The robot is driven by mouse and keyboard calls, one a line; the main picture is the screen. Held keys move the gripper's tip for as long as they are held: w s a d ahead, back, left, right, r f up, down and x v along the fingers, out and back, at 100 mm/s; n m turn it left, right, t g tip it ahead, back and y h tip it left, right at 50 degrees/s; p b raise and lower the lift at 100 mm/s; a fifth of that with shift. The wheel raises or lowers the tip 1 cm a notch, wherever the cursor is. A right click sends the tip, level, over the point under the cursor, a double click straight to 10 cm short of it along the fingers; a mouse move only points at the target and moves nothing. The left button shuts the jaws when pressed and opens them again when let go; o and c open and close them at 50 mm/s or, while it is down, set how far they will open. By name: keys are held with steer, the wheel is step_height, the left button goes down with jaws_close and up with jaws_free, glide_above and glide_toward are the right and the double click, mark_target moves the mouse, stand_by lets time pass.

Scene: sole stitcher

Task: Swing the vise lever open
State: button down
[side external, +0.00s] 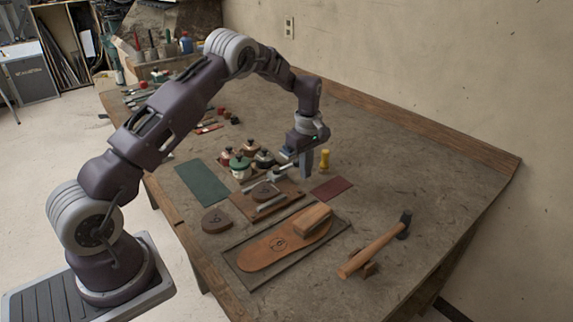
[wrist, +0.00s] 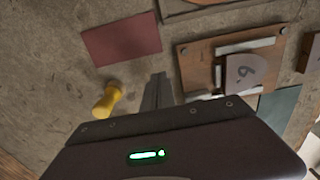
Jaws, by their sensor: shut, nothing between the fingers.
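The vise is a brown wooden base (side external: 243,207) with grey metal bars and a dark block between them, near the middle of the bench. In the wrist view its base (wrist: 190,75) is at upper right, with pale bars around a marked block (wrist: 243,72). I cannot clearly pick out the lever; the metal parts nearest my arm are partly hidden. My gripper (side external: 306,172) points down at the right end of the vise, shut and empty. In the wrist view its fingers (wrist: 157,92) are together, left of the vise base. I cannot tell whether they touch anything.
A yellow peg-like piece (side external: 324,160) stands behind my gripper. A dark red sheet (side external: 332,188) lies to the right. Several small jars (side external: 240,168) stand behind the vise. A sole on a board (side external: 268,254) and a hammer (side external: 375,246) are in front. The far right bench is clear.

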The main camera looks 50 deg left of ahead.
steer(key=shift+w+a, duration=0.2)
steer(key=shift+a, duration=0.5)
steer(key=shift+w+a, duration=0.15)
steer(key=shift+a, duration=0.5)
steer(key=shift+a, duration=1.35)
steer(key=shift+s+a, duration=0.35)
steer(key=shift+a, duration=0.3)
steer(key=shift+s+a, duration=0.25)
steer(key=shift+a, duration=0.25)
